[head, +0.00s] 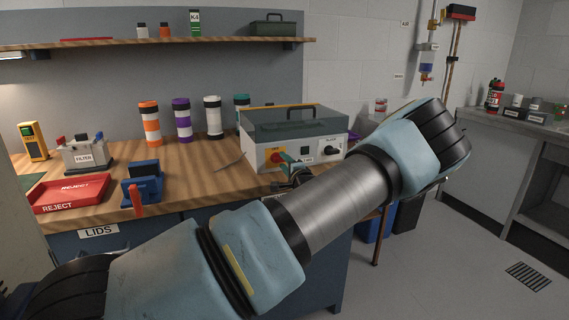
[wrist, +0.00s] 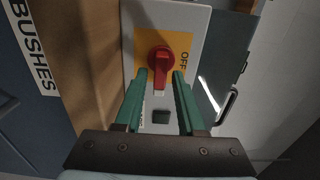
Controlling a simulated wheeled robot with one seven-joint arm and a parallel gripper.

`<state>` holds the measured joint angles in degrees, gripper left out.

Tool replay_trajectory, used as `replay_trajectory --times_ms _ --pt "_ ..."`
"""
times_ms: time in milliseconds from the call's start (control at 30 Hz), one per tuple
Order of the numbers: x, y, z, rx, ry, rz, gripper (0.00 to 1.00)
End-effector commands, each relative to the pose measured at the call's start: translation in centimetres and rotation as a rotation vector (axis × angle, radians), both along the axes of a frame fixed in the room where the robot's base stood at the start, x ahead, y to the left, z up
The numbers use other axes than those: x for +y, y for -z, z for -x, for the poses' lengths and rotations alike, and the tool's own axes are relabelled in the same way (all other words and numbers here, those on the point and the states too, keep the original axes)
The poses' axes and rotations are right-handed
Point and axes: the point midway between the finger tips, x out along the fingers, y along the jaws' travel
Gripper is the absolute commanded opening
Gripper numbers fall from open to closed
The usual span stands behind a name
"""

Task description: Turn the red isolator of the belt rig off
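The belt rig (head: 325,150) is a pale box with a clear cover, standing on the wooden bench. Its red isolator (head: 276,157) sits on a yellow plate at the left of the front panel. In the wrist view the red isolator (wrist: 160,60) is a round knob with a handle bar pointing down the picture. The word OFF is printed to the right of it there. My gripper (wrist: 163,78) has its green fingers apart, one on each side of the handle's lower end; contact cannot be told. In the head view my gripper (head: 289,162) is at the panel, partly hidden by my arm.
A dark square part (wrist: 161,116) lies between my fingers on the panel. A black dial (head: 332,148) is at the panel's right. A blue stand with a red lever (head: 140,188) and a red reject tray (head: 72,192) are on the bench to the left.

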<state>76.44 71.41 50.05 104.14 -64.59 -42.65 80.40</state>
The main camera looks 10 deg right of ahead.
Motion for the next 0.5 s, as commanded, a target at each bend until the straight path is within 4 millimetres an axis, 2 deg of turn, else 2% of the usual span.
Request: replay_trajectory --times_ms 67,300,500 --pt "0.00 0.00 0.01 0.000 0.000 0.000 0.29" --pt "0.00 -0.01 0.02 0.000 0.000 0.000 0.02" --pt "-0.01 0.01 0.03 0.000 0.000 0.000 0.00"
